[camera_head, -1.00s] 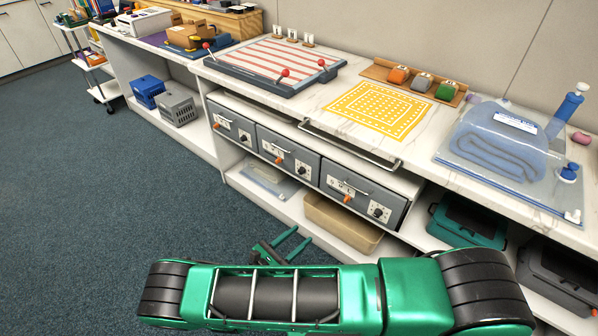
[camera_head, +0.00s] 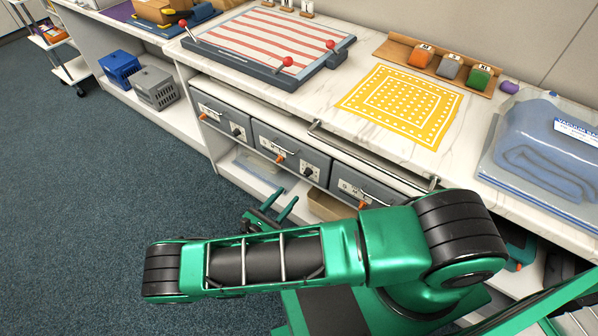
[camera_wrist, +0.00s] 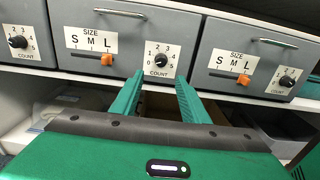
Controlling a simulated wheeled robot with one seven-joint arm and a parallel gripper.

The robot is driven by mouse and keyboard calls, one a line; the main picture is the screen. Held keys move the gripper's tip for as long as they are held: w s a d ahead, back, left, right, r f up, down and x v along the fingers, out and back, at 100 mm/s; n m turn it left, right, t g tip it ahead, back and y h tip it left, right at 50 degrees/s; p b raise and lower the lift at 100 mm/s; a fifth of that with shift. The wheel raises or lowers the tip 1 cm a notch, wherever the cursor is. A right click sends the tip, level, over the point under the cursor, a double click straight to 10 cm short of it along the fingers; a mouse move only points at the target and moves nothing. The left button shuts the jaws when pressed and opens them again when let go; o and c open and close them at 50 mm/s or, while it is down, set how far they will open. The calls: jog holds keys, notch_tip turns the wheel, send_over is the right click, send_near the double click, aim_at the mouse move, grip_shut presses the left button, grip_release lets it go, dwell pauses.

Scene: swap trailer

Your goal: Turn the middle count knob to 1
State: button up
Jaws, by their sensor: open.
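The middle count knob (camera_wrist: 161,58) is a small black knob on a white dial plate numbered 0 to 5, on the grey middle drawer front (camera_wrist: 139,25). In the head view the knob (camera_head: 308,172) is at the drawer's right side. I cannot tell its exact setting. My gripper (camera_wrist: 159,78) is open and empty. In the wrist view its two green fingertips lie below the knob, one on each side, apart from it. In the head view my gripper (camera_head: 284,200) is in front of and below the middle drawer.
An orange size slider (camera_wrist: 106,60) sits left of the knob. Other count knobs are on the left drawer (camera_wrist: 18,42) and right drawer (camera_wrist: 286,81). Bar handles cross the drawers. The counter above holds a striped board (camera_head: 265,45) and yellow mat (camera_head: 400,105). Open floor lies left.

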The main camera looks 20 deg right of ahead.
aim_at(305, 175)
jog(key=x, duration=1)
jog(key=shift+w+d, duration=0.15)
jog(key=shift+d, duration=0.1)
jog(key=shift+c, duration=0.2)
grip_shut()
jog(key=c, duration=1)
grip_release()
jog(key=shift+d, duration=0.1)
jog(key=c, duration=1)
grip_release()
